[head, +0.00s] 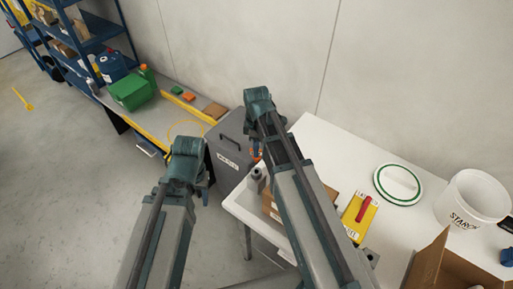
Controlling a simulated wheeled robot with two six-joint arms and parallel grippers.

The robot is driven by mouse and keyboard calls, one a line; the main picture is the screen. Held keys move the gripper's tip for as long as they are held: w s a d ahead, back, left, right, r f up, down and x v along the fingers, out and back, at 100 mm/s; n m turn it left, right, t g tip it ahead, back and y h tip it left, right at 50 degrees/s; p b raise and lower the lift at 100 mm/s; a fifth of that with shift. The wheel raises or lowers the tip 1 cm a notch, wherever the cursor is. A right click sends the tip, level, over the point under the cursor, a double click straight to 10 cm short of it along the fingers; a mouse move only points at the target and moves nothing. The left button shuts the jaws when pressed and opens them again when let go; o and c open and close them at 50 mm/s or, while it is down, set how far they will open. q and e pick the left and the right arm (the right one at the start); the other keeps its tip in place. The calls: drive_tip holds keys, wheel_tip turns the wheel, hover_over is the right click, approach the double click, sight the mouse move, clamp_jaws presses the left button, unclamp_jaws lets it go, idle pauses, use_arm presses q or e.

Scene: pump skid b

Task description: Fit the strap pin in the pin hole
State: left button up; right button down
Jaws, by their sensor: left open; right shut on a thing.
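My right gripper (257,152) points down beside the grey case, near the white table's left end, with its arm crossing the table. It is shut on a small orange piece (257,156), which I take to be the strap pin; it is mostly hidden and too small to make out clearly. My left gripper (204,196) is open, lower and to the left over the floor side, mostly hidden behind its own wrist. I see nothing between its fingers. I cannot make out the pin hole in this view.
The grey case (228,158) stands between bench and white table (320,150). A green container (133,91) sits on the bench.

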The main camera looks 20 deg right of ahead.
sight(257, 161)
drive_tip(key=shift+f+b, duration=2.3)
drive_tip(key=shift+f, duration=0.25)
drive_tip(key=shift+f+b, duration=2.05)
drive_tip(key=c, duration=0.8)
unclamp_jaws()
drive_tip(key=shift+o, duration=0.2)
drive_tip(key=shift+r, duration=0.1)
wheel_tip(257, 161, up, 14)
drive_tip(key=p, duration=1.4)
drive_tip(key=shift+f, duration=0.2)
drive_tip(key=s+a+f+m+h+b, duration=0.1)
drive_tip(key=s+a+f+m+b, duration=0.8)
drive_tip(key=s, duration=0.5)
drive_tip(key=shift+s+a+f+m+b, duration=0.15)
drive_tip(key=shift+a+f+m+b, duration=0.25)
drive_tip(key=shift+a+f+b, duration=0.5)
